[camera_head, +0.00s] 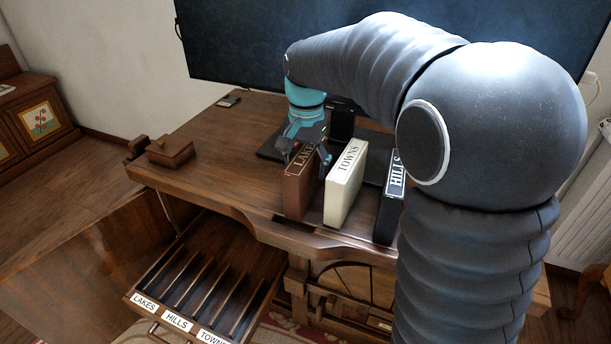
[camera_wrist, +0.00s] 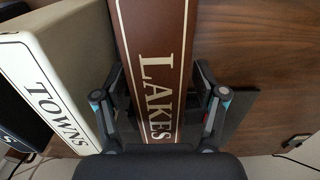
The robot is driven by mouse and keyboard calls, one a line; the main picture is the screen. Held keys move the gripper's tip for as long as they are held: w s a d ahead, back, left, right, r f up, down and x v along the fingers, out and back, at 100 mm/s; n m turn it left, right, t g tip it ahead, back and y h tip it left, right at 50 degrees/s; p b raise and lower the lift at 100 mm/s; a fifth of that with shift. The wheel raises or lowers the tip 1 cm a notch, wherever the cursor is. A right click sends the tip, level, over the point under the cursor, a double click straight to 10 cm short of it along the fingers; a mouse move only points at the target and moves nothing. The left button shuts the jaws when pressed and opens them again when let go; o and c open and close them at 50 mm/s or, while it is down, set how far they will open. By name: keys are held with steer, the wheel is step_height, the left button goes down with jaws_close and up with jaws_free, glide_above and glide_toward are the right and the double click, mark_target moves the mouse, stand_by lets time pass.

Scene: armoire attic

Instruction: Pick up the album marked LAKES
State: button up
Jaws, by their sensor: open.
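The brown album marked LAKES (camera_head: 297,191) stands upright on the wooden desk, leftmost of three albums. In the wrist view its lettered spine (camera_wrist: 152,60) runs down the middle of the picture. My gripper (camera_head: 312,157) is over the upper part of this album. In the wrist view my gripper (camera_wrist: 160,100) is open, with one finger on each side of the album. A narrow gap seems to show at each side; whether either finger touches is hard to tell.
The cream TOWNS album (camera_head: 344,186) stands close to the right, with the black HILLS album (camera_head: 388,203) beyond. A drawer with labelled slots (camera_head: 205,285) is pulled out below the desk (camera_head: 225,150). A small wooden box (camera_head: 170,152) sits at left. A dark screen (camera_head: 240,45) rises behind.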

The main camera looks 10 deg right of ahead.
steer(key=shift+f, duration=0.35)
steer(key=shift+c, duration=0.3)
jaws_close()
steer(key=shift+r, duration=0.15)
